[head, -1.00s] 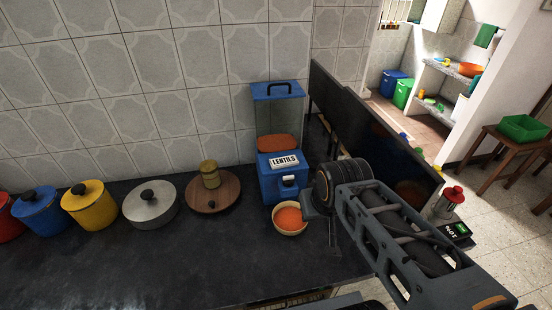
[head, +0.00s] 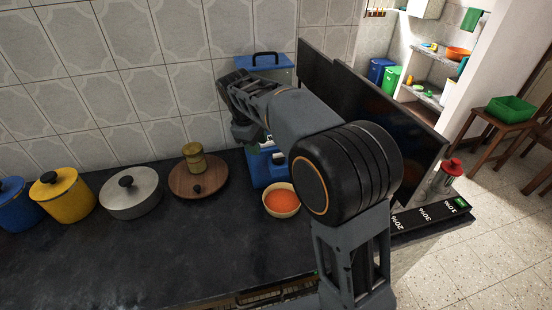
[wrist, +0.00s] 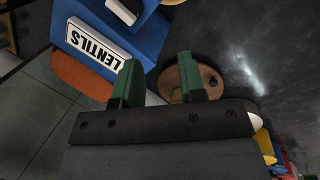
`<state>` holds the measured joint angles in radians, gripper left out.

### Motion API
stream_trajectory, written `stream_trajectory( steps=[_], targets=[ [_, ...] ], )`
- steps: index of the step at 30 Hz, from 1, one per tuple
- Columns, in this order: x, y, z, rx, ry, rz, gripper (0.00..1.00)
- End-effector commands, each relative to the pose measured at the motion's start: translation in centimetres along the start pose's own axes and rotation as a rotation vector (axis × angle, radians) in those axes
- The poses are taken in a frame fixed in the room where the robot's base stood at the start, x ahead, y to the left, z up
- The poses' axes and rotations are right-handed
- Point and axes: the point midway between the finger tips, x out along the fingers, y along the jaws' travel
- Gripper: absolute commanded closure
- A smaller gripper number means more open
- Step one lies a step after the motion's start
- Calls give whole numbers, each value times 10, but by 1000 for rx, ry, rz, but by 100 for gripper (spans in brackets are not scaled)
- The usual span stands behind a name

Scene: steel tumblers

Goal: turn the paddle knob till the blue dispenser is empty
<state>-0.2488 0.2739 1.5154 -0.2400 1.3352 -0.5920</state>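The blue dispenser (head: 262,172) stands against the tiled wall, its lid (head: 268,66) showing above my arm and its middle hidden behind it. In the wrist view the dispenser (wrist: 150,35) appears upside down with its LENTILS label (wrist: 95,43). Orange lentils (wrist: 80,76) still show in its hopper. The pale paddle knob (wrist: 122,10) is at the top edge of the wrist view, beyond my fingers and not between them. My gripper (wrist: 158,62) is open and empty, its two green fingers apart. A bowl (head: 281,212) of orange lentils stands in front of the dispenser.
A round wooden board (head: 212,184) with a yellowish jar (head: 194,156) lies left of the dispenser. A grey pot (head: 132,200), a yellow canister (head: 62,199) and a blue one stand farther left. Dark panels (head: 375,95) rise on the right. The front counter is clear.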

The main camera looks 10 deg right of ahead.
Motion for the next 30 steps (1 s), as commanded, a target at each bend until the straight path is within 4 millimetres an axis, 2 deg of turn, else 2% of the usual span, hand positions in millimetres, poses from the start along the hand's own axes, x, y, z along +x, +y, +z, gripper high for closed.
stream_trajectory(
  steps=[1, 5, 9, 14, 20, 30],
  targets=[
    [2, 8, -13, -92, -28, 11, 63],
    [-19, 27, -24, -318, -97, 30, 63],
    [-54, 39, -14, -503, -145, 36, 63],
    [-60, 36, -4, -639, -191, -7, 63],
    [-47, 36, 0, -690, -195, -20, 63],
    [15, 38, 12, -688, -194, -21, 63]
  ],
)
